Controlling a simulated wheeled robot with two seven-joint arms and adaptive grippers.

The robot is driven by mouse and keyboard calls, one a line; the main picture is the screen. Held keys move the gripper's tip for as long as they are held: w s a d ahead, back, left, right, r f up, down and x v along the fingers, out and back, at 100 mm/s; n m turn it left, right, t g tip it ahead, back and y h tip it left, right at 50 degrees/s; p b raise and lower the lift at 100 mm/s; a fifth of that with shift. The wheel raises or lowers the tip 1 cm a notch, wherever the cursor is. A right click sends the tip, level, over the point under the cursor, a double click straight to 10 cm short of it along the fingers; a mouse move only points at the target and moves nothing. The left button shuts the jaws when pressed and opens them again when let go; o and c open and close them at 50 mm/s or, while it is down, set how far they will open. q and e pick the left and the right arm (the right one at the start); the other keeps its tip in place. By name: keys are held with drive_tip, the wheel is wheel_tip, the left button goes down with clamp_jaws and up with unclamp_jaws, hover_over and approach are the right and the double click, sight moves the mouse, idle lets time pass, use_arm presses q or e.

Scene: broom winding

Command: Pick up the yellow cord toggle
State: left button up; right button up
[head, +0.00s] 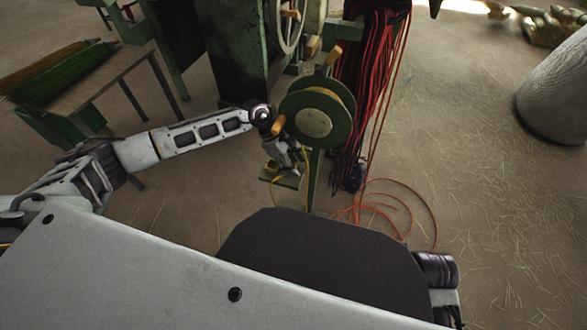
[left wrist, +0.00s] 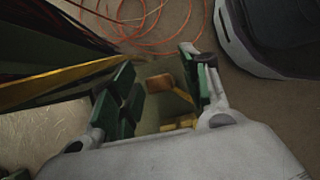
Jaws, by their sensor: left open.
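My left gripper (head: 290,170) is in front of the green spool (head: 312,118), low beside the post that carries it. In the left wrist view my left gripper (left wrist: 160,68) is open, with its two fingers apart. A small yellow-brown block (left wrist: 160,83), which looks like the cord toggle, lies between the fingers as seen from the wrist. A second yellow piece (left wrist: 179,122) shows closer to the palm. I cannot tell whether either touches a finger. A yellow cord (head: 306,165) hangs by the gripper in the head view. My right gripper is out of view.
A small green ledge (head: 270,177) is under the gripper. Red cords (head: 372,75) hang at right, and an orange cord (head: 405,190) lies coiled on the floor. A green machine (head: 236,50) stands behind. The floor at right is mostly open.

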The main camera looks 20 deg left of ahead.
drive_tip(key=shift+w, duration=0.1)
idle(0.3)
use_arm(q)
drive_tip(key=c, duration=0.9)
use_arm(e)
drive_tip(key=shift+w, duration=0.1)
use_arm(q)
drive_tip(key=shift+r, duration=0.1)
drive_tip(key=shift+r+p, duration=0.35)
drive_tip(key=shift+r, duration=0.4)
drive_tip(key=s+p, duration=0.3)
drive_tip(key=s, duration=1.5)
drive_tip(key=shift+a, duration=0.3)
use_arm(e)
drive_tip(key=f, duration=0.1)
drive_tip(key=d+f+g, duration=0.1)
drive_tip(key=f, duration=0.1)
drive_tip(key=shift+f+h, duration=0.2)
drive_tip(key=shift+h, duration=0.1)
use_arm(q)
drive_tip(key=shift+f, duration=0.1)
